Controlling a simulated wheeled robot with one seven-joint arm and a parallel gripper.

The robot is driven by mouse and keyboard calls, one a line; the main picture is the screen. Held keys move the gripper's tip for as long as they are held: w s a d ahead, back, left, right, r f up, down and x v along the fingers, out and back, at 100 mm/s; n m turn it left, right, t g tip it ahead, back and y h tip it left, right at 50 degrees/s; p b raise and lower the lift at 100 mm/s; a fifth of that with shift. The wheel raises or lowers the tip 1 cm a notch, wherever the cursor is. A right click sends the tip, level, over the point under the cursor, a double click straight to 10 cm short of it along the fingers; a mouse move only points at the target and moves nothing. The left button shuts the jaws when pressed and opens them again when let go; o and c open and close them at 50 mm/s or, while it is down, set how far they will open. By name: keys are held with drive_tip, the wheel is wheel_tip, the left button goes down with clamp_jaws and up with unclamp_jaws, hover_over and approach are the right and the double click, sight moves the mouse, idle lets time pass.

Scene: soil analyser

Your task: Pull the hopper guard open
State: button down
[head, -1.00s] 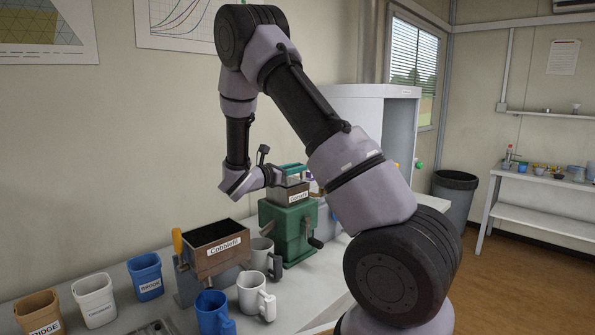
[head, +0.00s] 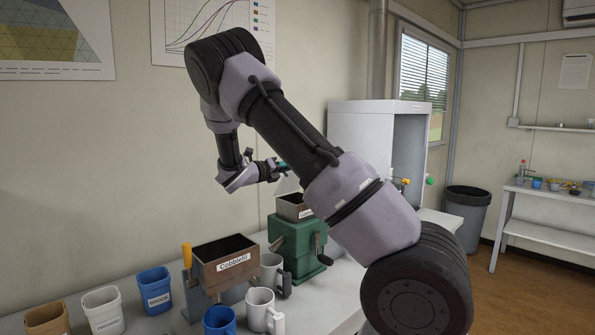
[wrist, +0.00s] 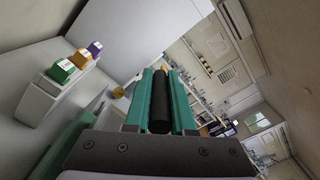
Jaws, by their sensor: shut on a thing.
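The green grinder (head: 297,238) stands on the bench with its labelled metal hopper (head: 294,207) on top. A pale, see-through hopper guard (head: 288,184) stands tilted up above the hopper's back part. My gripper (head: 283,167) is at the guard's upper edge, above the hopper. In the wrist view, my gripper's teal fingers (wrist: 164,98) are shut on a black round bar (wrist: 160,105), which looks like the guard's handle. My arm hides part of the grinder's right side in the head view.
A second grinder with a brown hopper (head: 225,258) labelled Cobbledf stands at left. Mugs (head: 262,309) and labelled tubs (head: 155,289) crowd the bench front. A white cabinet (head: 362,125) stands behind the green grinder.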

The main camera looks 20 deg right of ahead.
drive_tip(key=shift+w+a+f+n, duration=0.1)
drive_tip(key=shift+w+a+n, duration=0.2)
drive_tip(key=shift+w+n, duration=0.4)
drive_tip(key=shift+w+a+f+n, duration=0.1)
drive_tip(key=shift+w+a+n, duration=0.25)
drive_tip(key=shift+w+n, duration=0.25)
drive_tip(key=shift+w+a+f+n, duration=0.1)
drive_tip(key=shift+w+a+n, duration=0.2)
drive_tip(key=shift+w+n, duration=0.4)
drive_tip(key=c, duration=0.8)
unclamp_jaws()
drive_tip(key=shift+w, duration=0.1)
drive_tip(key=shift+o, duration=0.2)
drive_tip(key=v, duration=1)
drive_tip(key=shift+s+a, duration=0.2)
drive_tip(key=shift+a, duration=0.15)
